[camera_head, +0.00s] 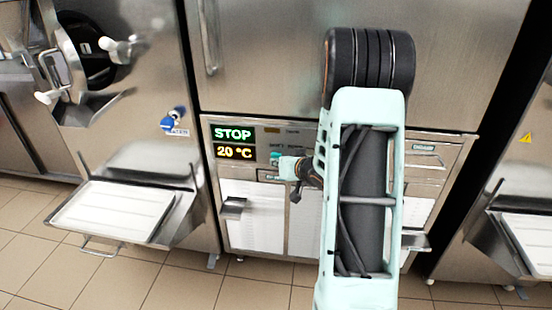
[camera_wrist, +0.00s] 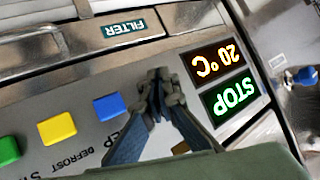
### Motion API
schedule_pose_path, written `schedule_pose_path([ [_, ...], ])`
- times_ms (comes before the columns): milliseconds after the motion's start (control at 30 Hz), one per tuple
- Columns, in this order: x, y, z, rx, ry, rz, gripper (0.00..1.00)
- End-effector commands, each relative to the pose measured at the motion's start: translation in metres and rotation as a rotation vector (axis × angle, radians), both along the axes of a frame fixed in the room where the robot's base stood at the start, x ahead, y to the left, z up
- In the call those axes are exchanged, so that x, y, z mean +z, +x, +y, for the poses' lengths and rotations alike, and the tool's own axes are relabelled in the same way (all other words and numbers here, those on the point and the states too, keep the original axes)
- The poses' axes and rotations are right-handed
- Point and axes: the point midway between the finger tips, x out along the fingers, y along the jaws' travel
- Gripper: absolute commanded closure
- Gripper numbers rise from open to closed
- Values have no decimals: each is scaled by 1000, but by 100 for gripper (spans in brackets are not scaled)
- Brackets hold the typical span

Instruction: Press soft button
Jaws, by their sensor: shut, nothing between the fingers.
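The control panel (camera_head: 262,138) has a lit display reading STOP and 20 °C. In the wrist view, the panel (camera_wrist: 85,88) carries a blue button (camera_wrist: 109,107), a yellow button (camera_wrist: 57,129) and a green button (camera_wrist: 8,151). DEFROST is printed by the yellow one; the other lettering is partly cut off or hidden. I cannot read a label saying soft. My gripper (camera_wrist: 160,82) is shut and empty, its tips over the panel between the blue button and the display. The head view shows my gripper (camera_head: 278,162) just right of the display; contact cannot be told.
A FILTER label (camera_wrist: 124,28) is on the strip beside the buttons. Below the panel are white grilles (camera_head: 250,215) and a protruding handle (camera_head: 233,207). A freezer with a white tray (camera_head: 112,210) stands left. My arm hides the panel's middle in the head view.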

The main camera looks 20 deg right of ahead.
Motion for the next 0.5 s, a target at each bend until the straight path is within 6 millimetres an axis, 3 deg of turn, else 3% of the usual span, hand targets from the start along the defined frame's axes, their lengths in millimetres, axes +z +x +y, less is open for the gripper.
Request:
schedule_pose_path([
  [500,0,5,-4,0,0,0,100],
])
